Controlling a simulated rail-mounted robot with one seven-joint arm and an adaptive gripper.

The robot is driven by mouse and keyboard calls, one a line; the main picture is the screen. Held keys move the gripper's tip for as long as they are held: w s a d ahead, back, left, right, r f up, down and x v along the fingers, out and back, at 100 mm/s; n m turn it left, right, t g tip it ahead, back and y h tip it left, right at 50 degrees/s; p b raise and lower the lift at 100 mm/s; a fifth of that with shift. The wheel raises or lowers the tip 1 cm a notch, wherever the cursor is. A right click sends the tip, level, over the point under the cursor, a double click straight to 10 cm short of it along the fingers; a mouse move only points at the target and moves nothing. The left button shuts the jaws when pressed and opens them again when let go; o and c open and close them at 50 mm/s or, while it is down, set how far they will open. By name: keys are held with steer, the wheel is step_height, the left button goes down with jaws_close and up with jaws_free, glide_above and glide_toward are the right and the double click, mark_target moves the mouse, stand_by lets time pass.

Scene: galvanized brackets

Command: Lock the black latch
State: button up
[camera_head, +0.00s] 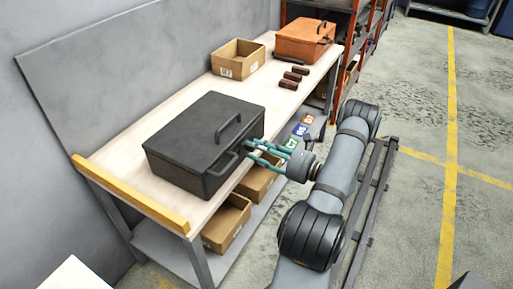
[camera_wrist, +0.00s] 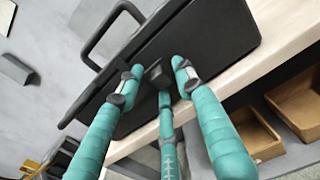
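The black case (camera_head: 190,135) lies closed on the workbench, with one handle on its lid and a loop at its front side. In the wrist view the case (camera_wrist: 215,35) fills the upper middle. A small dark block, which looks like the black latch (camera_wrist: 155,73), shows on its side between my fingertips; I cannot tell its position. My gripper (camera_head: 253,149) has teal fingers pointing at the case's front right side. In the wrist view my gripper (camera_wrist: 158,78) is open, its fingers spread around the block. Contact is unclear.
The workbench (camera_head: 112,181) has a yellow edge strip (camera_head: 130,193) at its near end. A cardboard bin (camera_head: 238,59), an orange case (camera_head: 305,39) and dark red blocks (camera_head: 289,84) stand farther back. More bins (camera_head: 227,222) sit on the shelf below.

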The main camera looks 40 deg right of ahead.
steer(key=shift+w, duration=0.15)
steer(key=shift+c, duration=0.9)
steer(key=c, duration=0.6)
jaws_close()
steer(key=shift+d+r, duration=0.1)
steer(key=shift+d, duration=0.05)
